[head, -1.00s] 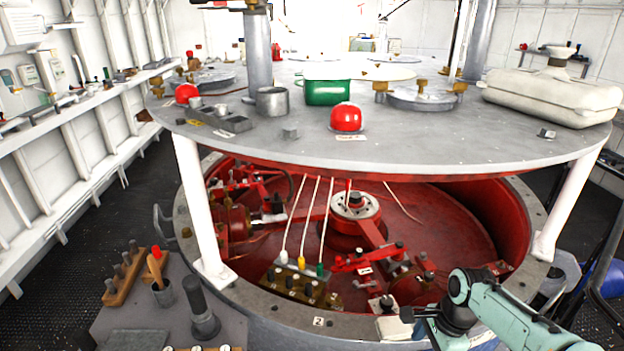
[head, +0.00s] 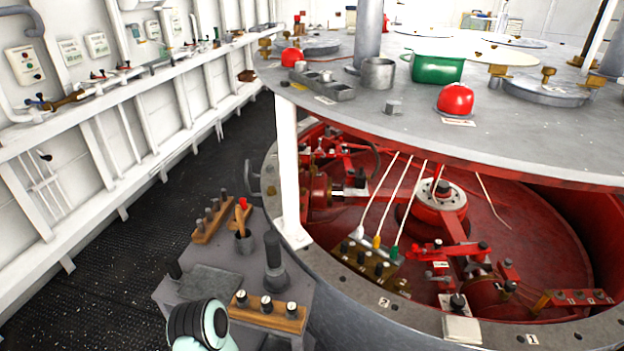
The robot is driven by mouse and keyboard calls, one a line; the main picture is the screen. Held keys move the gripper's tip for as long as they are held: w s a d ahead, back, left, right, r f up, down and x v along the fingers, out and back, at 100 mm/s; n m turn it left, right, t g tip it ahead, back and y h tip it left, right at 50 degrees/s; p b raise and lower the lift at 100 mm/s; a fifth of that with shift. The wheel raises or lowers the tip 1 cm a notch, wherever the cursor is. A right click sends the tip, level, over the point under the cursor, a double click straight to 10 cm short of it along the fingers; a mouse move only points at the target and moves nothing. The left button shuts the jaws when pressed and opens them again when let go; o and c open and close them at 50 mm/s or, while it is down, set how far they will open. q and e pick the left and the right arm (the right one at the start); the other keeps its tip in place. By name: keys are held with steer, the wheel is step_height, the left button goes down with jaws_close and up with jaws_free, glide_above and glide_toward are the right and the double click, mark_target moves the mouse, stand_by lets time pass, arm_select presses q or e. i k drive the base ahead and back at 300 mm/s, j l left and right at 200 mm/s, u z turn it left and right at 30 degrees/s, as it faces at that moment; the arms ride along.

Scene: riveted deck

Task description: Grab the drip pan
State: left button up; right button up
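I cannot tell for sure which thing is the drip pan. A green open-topped pan (head: 437,69) with small handles stands on the round grey tabletop (head: 420,115), at the back right of the head view. A flat dark grey tray (head: 209,281) lies on the low side bench at the lower left. Neither gripper shows. A black and mint part of my own arm comes in at the bottom left, beside the side bench.
A grey mug (head: 378,74), a red dome (head: 455,99) and a sectioned grey tray (head: 322,85) are on the round top. A red machinery pit lies below it. The side bench holds a wooden block with knobs (head: 267,311). Dark floor (head: 120,240) is clear at left.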

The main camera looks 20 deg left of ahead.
mark_target(203, 282)
steer(key=u, duration=1.6)
steer(key=z, duration=0.3)
steer(key=i+j+z, duration=0.15)
steer(key=j+z, duration=1.05)
steer(key=j, duration=0.7)
steer(key=k+j+z, duration=0.1)
steer(key=j, duration=0.95)
